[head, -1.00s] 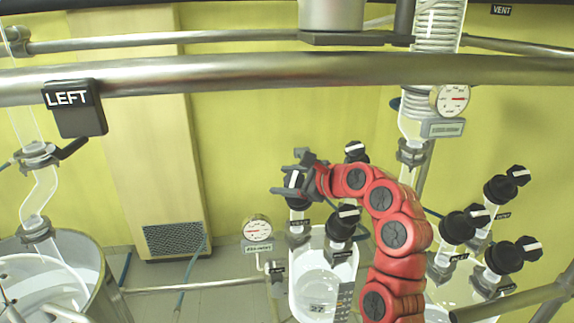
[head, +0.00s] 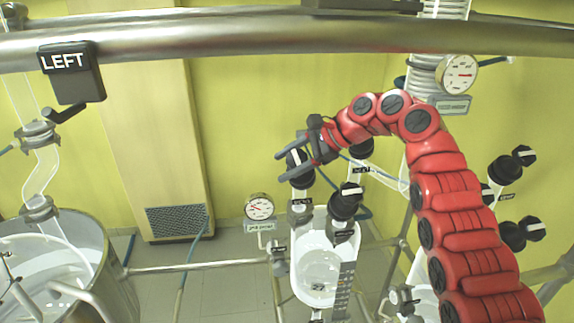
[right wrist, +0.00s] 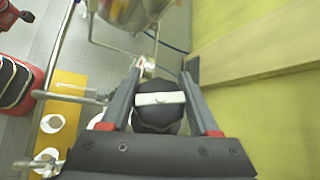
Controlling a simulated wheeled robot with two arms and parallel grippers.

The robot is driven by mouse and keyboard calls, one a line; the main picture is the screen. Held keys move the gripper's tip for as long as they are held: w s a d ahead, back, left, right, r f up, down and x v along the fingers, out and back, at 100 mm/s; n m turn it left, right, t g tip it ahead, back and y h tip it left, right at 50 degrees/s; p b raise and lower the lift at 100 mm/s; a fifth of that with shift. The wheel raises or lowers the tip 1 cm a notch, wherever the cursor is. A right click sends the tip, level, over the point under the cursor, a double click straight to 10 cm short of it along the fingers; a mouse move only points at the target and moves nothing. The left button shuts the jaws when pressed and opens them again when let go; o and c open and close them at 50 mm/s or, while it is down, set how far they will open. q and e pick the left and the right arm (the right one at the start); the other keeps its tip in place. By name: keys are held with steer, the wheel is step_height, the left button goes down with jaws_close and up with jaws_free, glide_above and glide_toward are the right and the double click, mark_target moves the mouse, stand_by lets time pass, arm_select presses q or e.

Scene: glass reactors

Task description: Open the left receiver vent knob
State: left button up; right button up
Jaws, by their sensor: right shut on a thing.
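A black knob (head: 299,165) with a white bar stands on the left neck of the glass receiver (head: 318,262). The label below it is too small to read. My right gripper (head: 280,167) comes from the right with one finger on each side of this knob, shut on it. In the right wrist view, the black knob (right wrist: 158,117) sits between the two fingers (right wrist: 160,85), its white bar lying across from finger to finger. My left gripper is in neither current view.
Another black knob (head: 345,202) stands close to the right on the same receiver, and one more (head: 361,149) behind. A gauge (head: 259,206) hangs at left. A metal rail (head: 230,42) crosses above. More black knobs (head: 521,233) stand at far right.

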steer(key=shift+n+g, duration=0.3)
stand_by(0.5)
steer(key=o, duration=1.4)
